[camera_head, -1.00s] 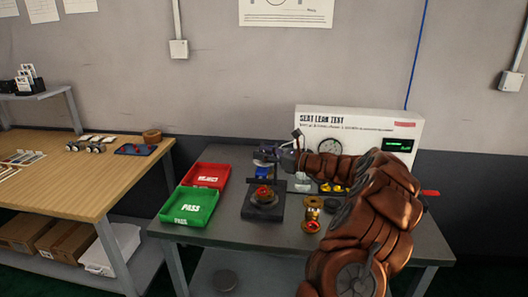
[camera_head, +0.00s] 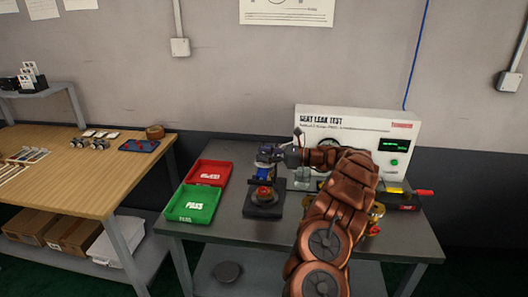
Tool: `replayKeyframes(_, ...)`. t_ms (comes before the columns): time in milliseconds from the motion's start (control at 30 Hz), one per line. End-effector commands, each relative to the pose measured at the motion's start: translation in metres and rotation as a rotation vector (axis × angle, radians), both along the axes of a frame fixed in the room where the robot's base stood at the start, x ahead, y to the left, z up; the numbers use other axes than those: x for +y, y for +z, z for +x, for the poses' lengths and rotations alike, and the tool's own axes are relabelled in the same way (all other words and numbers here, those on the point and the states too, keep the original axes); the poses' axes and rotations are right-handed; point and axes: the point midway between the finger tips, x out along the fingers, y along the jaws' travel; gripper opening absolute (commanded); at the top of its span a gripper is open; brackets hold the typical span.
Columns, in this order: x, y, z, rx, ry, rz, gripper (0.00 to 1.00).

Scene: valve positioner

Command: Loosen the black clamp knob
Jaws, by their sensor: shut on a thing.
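The black clamp fixture (camera_head: 262,211) stands on the grey bench, with a red and brass part (camera_head: 264,193) seated in it. My gripper (camera_head: 266,155) is at the top of the fixture, above that part, and is shut on the black clamp knob. The knob itself is mostly hidden by the fingers and too small to make out clearly. A blue piece (camera_head: 264,172) shows just below the gripper. My arm comes in from the lower right and covers the bench right of the fixture.
A green PASS tray (camera_head: 193,206) and a red tray (camera_head: 211,174) lie left of the fixture. The white seat leak test box (camera_head: 345,122) stands behind. A red-handled tool (camera_head: 420,193) lies at right. Brass parts are partly hidden behind my arm. The bench front is clear.

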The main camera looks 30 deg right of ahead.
Motion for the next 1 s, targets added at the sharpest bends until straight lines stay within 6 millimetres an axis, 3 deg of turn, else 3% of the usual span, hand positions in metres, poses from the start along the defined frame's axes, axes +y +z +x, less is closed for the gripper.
replayKeyframes(600, -0.013, -0.001, 0.002, 0.011, 0.116, -0.021, 0.09)
replayKeyframes(833, -0.019, -0.008, 0.006, 0.029, 0.159, -0.038, 0.25)
replayKeyframes(1000, -0.016, -0.012, 0.008, 0.037, 0.199, -0.039, 0.29)
